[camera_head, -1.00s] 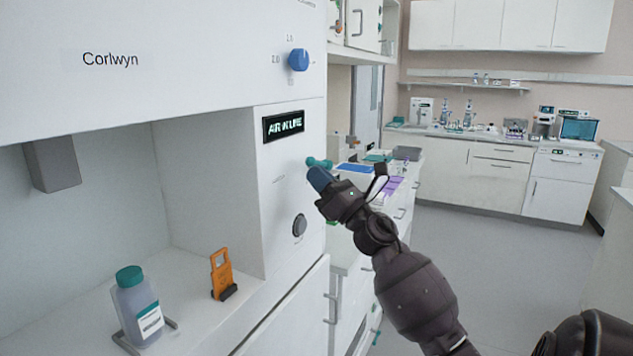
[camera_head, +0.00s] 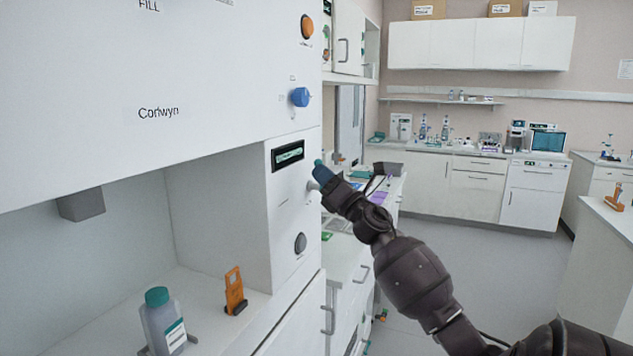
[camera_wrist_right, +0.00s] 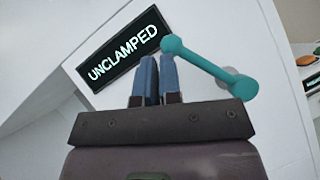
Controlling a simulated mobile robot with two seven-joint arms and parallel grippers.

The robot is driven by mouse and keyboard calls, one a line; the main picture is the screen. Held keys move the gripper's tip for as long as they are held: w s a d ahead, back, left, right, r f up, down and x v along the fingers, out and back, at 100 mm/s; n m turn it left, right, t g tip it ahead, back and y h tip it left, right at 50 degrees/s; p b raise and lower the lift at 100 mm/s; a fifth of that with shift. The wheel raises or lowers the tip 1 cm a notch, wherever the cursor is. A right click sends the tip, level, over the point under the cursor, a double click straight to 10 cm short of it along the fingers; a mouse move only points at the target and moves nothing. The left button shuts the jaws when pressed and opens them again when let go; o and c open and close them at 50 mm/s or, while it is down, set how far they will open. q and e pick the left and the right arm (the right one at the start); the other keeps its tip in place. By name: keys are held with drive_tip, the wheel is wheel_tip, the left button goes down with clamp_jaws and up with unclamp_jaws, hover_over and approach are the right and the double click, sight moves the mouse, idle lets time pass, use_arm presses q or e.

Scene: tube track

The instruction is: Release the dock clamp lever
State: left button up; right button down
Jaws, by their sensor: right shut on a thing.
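The dock clamp lever is a teal bar with a ball at each end. In the right wrist view the lever (camera_wrist_right: 208,66) slants from a ball just past my fingertips down to its pivot ball at the right, beside the panel. In the head view only a little of the lever (camera_head: 317,163) shows at my fingertips. My right gripper (camera_head: 322,173) has its blue fingers shut on the lever's free end; they also show in the wrist view (camera_wrist_right: 158,78). The panel display (camera_wrist_right: 123,48) reads "UNCLAMPED". My left gripper is not in view.
A blue knob (camera_head: 299,97) and an orange button (camera_head: 307,27) sit above the display, a grey round knob (camera_head: 300,243) below. Open floor (camera_head: 460,260) lies to the right.

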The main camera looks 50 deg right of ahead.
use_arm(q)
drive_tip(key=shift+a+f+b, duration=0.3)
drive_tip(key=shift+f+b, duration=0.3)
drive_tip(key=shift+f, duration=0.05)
use_arm(e)
drive_tip(key=d+r, duration=0.1)
drive_tip(key=w+d+r, duration=0.1)
drive_tip(key=d, duration=0.1)
drive_tip(key=shift+r, duration=0.35)
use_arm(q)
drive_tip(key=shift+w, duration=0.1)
use_arm(e)
drive_tip(key=shift+w+d, duration=0.1)
drive_tip(key=shift+d, duration=0.05)
